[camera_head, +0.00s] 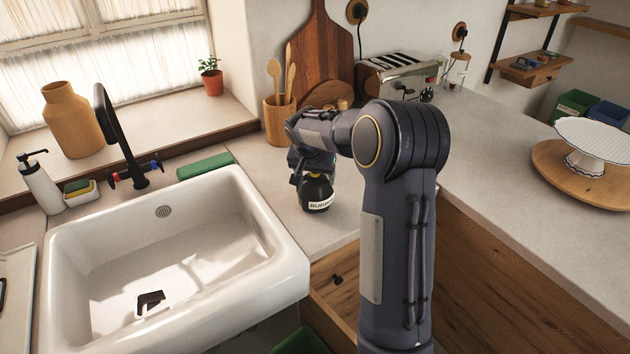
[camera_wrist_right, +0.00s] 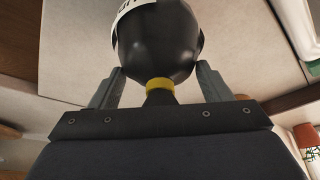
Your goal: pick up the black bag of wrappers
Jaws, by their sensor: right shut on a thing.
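The black bag of wrappers (camera_head: 315,194) is a small round black bundle with a white label, at the counter just right of the sink. In the right wrist view the bag (camera_wrist_right: 158,45) shows its yellow neck band. My right gripper (camera_head: 313,176) comes down on the bag from above and is shut on it. In the right wrist view its two fingers stand on either side of the bag by the neck. I cannot tell whether the bag's underside touches the counter. My left gripper is not in view.
A white sink (camera_head: 270,240) with a black tap (camera_head: 120,140) lies to the left. A wooden utensil pot (camera_head: 279,122) and a toaster (camera_head: 395,75) stand behind the gripper. A cake stand (camera_head: 590,143) is at the far right. The counter between toaster and cake stand is clear.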

